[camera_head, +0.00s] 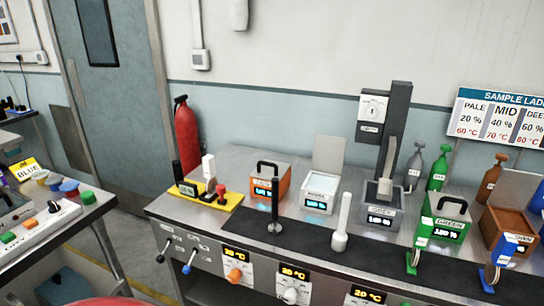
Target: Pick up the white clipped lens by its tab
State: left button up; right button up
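A yellow tray (232,199) lies on the metal bench at its left end. Several small clipped pieces stand on it. A white upright piece (208,166) stands toward the back of the tray and looks like the white clipped lens. It is too small to tell its tab from its clip. A black upright piece (177,171) stands to its left, and a small red piece (220,190) stands in front of it to the right. Neither of my grippers is in view, and nothing is seen holding the white piece.
Right of the tray stand an orange box (270,182) with a black handle, a white open-lidded bath (319,191) and a grey bath (379,214). A black upright tool (275,205) and a white one (342,222) stand in front. A side table (84,217) is at left.

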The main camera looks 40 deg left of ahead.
aim_at(209, 161)
jog(key=j+u, duration=0.2)
jog(key=u, duration=1.45)
jog(key=k+j, duration=0.05)
